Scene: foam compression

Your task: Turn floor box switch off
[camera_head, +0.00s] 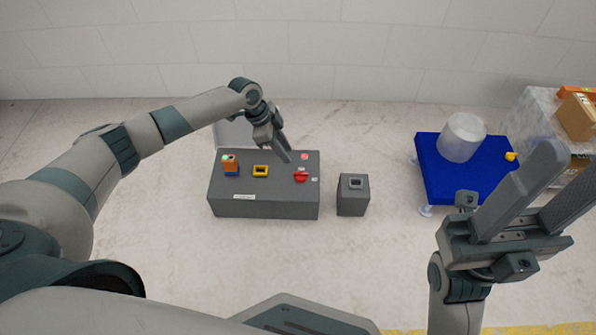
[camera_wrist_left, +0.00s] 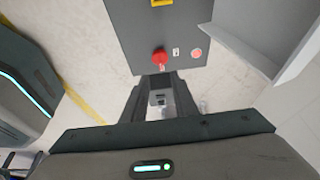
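A large grey box (camera_head: 262,205) stands on the floor. On its top are a red knob-like switch (camera_head: 301,176), a round red button (camera_head: 304,156) and a yellow-framed part (camera_head: 261,171). My left gripper (camera_head: 286,157) points down over the box, just behind the red switch. In the left wrist view the red switch (camera_wrist_left: 159,57) lies just beyond the fingertips (camera_wrist_left: 159,78), and a gap shows between the fingers. I cannot tell whether they touch it. My right gripper (camera_head: 568,160) is raised at the right, with its fingers apart and empty.
A small grey box (camera_head: 353,205) with a dark-framed part on top stands right of the large box. A blue platform (camera_head: 432,175) carries a white cylinder (camera_head: 462,137). Cardboard boxes (camera_head: 577,115) are at the far right. The floor in front is clear.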

